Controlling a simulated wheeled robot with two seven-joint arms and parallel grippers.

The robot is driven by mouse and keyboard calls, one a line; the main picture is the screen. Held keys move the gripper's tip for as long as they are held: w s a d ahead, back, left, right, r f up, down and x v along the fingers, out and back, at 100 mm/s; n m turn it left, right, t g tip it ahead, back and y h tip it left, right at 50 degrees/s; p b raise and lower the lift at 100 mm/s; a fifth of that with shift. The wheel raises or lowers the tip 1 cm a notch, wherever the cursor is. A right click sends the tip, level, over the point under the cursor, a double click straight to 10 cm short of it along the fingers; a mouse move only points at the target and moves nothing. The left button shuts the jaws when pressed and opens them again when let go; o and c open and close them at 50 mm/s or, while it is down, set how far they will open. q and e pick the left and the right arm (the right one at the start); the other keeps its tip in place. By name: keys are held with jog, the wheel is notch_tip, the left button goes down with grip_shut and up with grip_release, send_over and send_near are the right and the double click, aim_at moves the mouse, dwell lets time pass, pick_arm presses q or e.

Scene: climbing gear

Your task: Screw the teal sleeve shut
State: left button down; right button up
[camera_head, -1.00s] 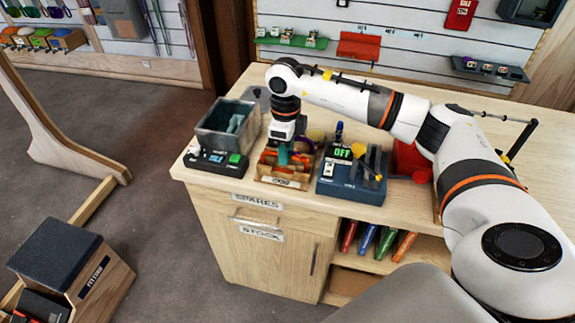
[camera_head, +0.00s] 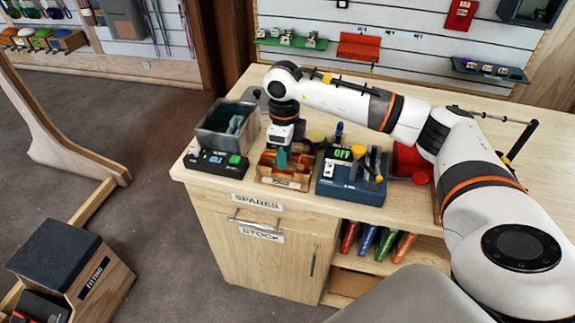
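A teal piece (camera_head: 282,160), which looks like the teal sleeve, stands upright at the wooden holder (camera_head: 284,180) on the counter. My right gripper (camera_head: 282,146) points down directly over it, with its fingers at or around the teal piece. The fingers are too small and too covered to tell whether they are closed on it. The sleeve's thread and what it sits on cannot be made out. My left gripper is not in view.
A grey bin (camera_head: 227,128) and a black device with a green button (camera_head: 215,162) stand left of the holder. A blue box reading OFF (camera_head: 350,178), with a yellow-knobbed lever, stands right. A red object (camera_head: 411,160) lies beyond it.

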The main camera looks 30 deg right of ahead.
jog(key=shift+s+a, duration=0.4)
jog(key=shift+a, duration=0.05)
jog(key=shift+f, duration=0.2)
jog(key=shift+f+b, duration=1.1)
jog(key=shift+f, duration=0.15)
jog(key=shift+w+d+b, duration=0.35)
jog(key=shift+w+d, duration=0.45)
jog(key=shift+d, duration=0.1)
jog(key=shift+r, duration=0.2)
